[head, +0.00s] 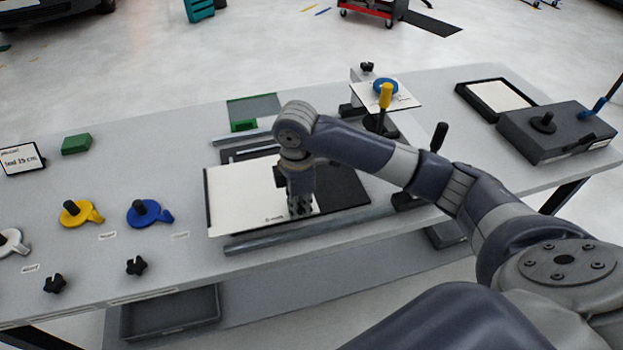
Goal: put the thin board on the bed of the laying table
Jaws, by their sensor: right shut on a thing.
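The thin board (238,196) is a white plate with a dark left edge and a small printed mark near its front. It lies flat over the left part of the dark bed (347,191) of the laying table; I cannot tell whether it touches the bed or is held just above it. The bed sits between two grey metal rails (300,234). My right gripper (299,211) points down at the board's right part and is shut on it; the fingertips' exact grip is hard to see. My left gripper is not in view.
Yellow (76,214) and blue (146,214) handled pieces and black knobs lie at left. A green block (76,144) stands behind them. A dark box (555,135) is at right. The table's left middle is mostly clear.

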